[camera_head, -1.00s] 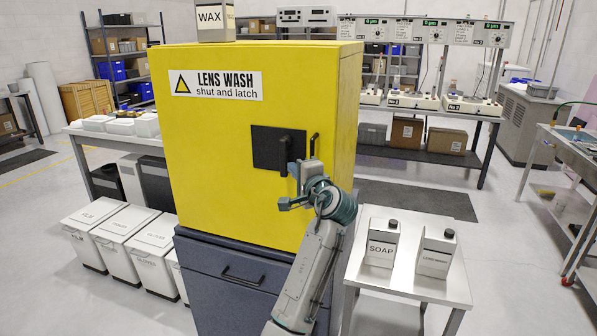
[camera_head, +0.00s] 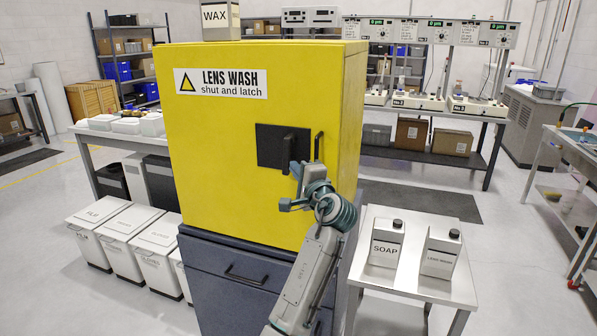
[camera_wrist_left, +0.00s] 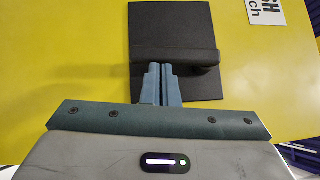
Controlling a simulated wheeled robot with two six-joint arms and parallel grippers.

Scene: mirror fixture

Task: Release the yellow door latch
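The yellow door (camera_head: 225,150) carries a black latch plate (camera_head: 268,146) with an upright black lever (camera_head: 287,150). In the left wrist view the plate (camera_wrist_left: 150,22) fills the top middle, and the lever (camera_wrist_left: 195,56) runs across it. My left gripper (camera_head: 296,170) is at the lower right of the lever. Its fingers (camera_wrist_left: 161,68) are together, with nothing visible between them. The fingertips are at the lever's side and look close to it or touching; I cannot tell which. The right gripper is not in view.
A slim dark handle (camera_head: 318,146) stands right of the plate. A white box marked WAX (camera_head: 215,20) sits on the cabinet. A side table (camera_head: 400,285) at right holds a SOAP bottle (camera_head: 386,243) and another bottle (camera_head: 440,254). White bins (camera_head: 155,255) stand at left.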

